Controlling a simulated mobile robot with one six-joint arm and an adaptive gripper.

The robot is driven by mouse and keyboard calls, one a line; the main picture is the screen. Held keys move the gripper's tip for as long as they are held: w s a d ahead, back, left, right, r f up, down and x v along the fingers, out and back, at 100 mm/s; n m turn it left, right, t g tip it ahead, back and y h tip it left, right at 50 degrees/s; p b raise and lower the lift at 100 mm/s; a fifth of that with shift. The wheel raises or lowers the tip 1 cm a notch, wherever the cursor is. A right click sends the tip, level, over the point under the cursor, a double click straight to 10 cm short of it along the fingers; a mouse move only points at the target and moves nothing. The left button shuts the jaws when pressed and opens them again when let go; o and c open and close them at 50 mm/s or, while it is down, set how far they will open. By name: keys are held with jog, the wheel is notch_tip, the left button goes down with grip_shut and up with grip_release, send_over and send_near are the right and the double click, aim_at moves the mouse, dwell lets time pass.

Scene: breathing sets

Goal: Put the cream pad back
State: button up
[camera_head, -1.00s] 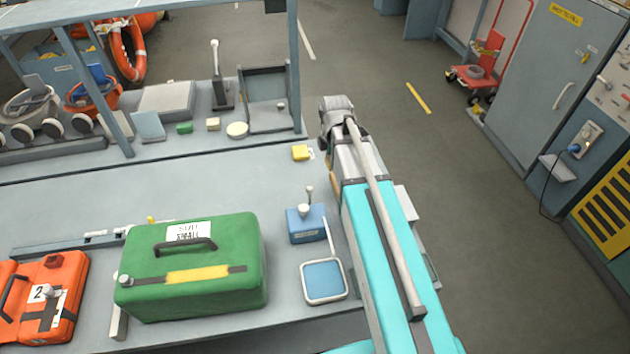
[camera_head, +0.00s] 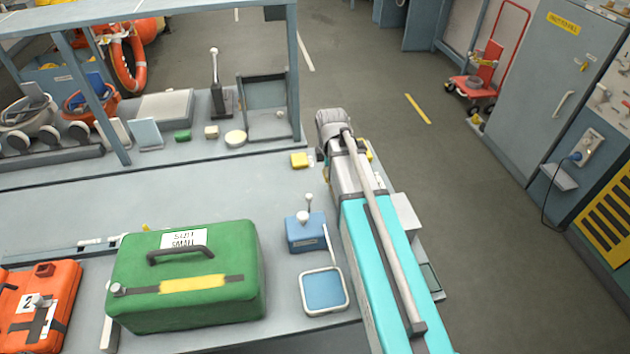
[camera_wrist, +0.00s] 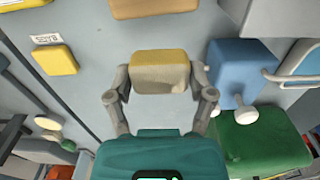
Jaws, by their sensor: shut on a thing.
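In the wrist view, my gripper (camera_wrist: 161,76) is shut on the cream pad (camera_wrist: 160,78), a small block with a yellow upper face and a cream lower part. One finger is at each side of it. The pad appears over the grey bench (camera_wrist: 105,55); I cannot tell if it touches it. In the head view my arm hides the gripper, and a bit of yellow (camera_head: 366,149) shows to the right of my wrist. A yellow pad (camera_wrist: 54,60) lies beside a printed label (camera_wrist: 46,39); it also shows in the head view (camera_head: 301,160).
A blue box with a knob (camera_head: 306,232), a blue-faced square tray (camera_head: 325,292) and a green case (camera_head: 187,278) stand left of my arm. A tan block (camera_wrist: 152,7) lies past the held pad.

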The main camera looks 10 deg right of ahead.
aim_at(313, 183)
jog(key=w+f+b, duration=0.2)
jog(key=w+a+f+b, duration=0.1)
jog(key=w+f+b, duration=0.1)
jog(key=w, duration=0.1)
jog(key=w+a+f+b, duration=0.1)
jog(key=w+f, duration=0.1)
jog(key=w, duration=0.1)
jog(key=shift+a+f+b, duration=0.2)
jog(key=shift+f+b, duration=0.05)
jog(key=shift+b, duration=0.15)
jog(key=shift+w+a+f+b, duration=0.2)
jog(key=shift+w+f+b, duration=0.25)
jog(key=shift+w+f+b, duration=0.3)
jog(key=shift+f+b, duration=0.15)
jog(key=shift+b, duration=0.05)
jog(key=shift+a+f+b, duration=0.1)
jog(key=shift+f+b, duration=1.4)
jog(key=shift+f, duration=0.1)
jog(key=o, duration=1)
jog(key=shift+c, duration=0.2)
